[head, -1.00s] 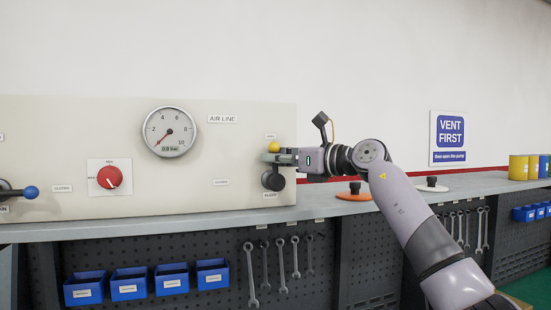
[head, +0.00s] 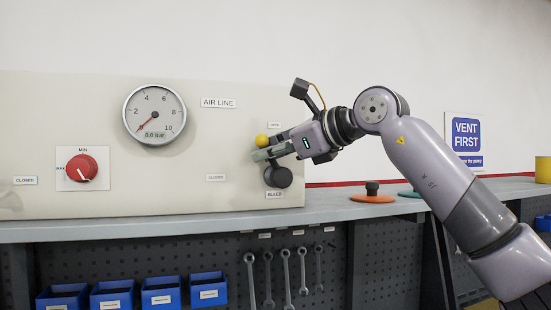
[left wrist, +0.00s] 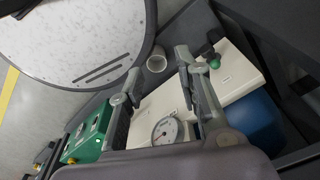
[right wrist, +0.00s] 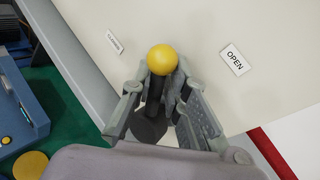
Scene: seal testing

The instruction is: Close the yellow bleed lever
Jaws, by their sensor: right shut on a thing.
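The yellow bleed lever has a yellow ball knob (head: 261,140) on a dark arm, with a black round hub (head: 278,176) on the cream panel. It leans a little left of upright, between the OPEN label (head: 275,125) above and the CLOSED label (head: 216,177) at lower left. My right gripper (head: 266,154) is shut on the lever just below the knob. In the right wrist view the knob (right wrist: 162,59) stands out beyond the fingers, which flank the dark arm. My left gripper (left wrist: 158,82) shows only in the left wrist view, open and empty.
The panel also carries a pressure gauge (head: 155,115) and a red knob (head: 82,168). An orange disc (head: 373,198) with a black handle lies on the bench right of the panel. Blue bins (head: 112,295) and wrenches (head: 268,280) hang below. The panel's front around the lever is clear.

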